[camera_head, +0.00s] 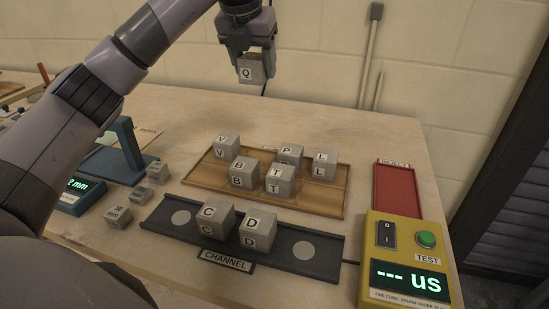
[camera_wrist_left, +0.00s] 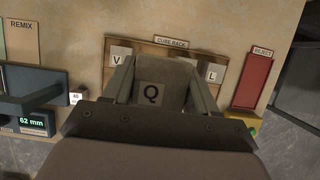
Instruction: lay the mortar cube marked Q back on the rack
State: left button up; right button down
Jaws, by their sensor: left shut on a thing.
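The grey mortar cube marked Q (camera_head: 251,71) is held in my left gripper (camera_head: 256,66), high above the back edge of the bench. In the left wrist view the Q cube (camera_wrist_left: 153,95) sits between both fingers of the left gripper (camera_wrist_left: 162,85). The wooden cube rack (camera_head: 205,180) lies below and carries grey cubes marked V (camera_head: 227,147), B (camera_head: 243,175), P (camera_head: 289,157), T (camera_head: 280,183) and L (camera_head: 324,167). The wrist view also shows the rack (camera_wrist_left: 190,47), partly hidden by the gripper. My right gripper is not in view.
A dark channel tray (camera_head: 340,258) in front holds cubes C (camera_head: 213,219) and D (camera_head: 258,231). A red reject tray (camera_head: 397,190) and yellow tester (camera_head: 385,290) stand right.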

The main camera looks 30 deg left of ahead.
pick_arm(q)
notch_tip(320, 180, down, 15)
jog(key=shift+a+r+b, duration=0.1)
jog(key=shift+r+b, duration=0.05)
jog(key=shift+b, duration=0.4)
jog(key=shift+f, duration=2.55)
jog(key=shift+f, duration=0.2)
jog(key=o, duration=1.1)
jog(key=shift+r, duration=0.1)
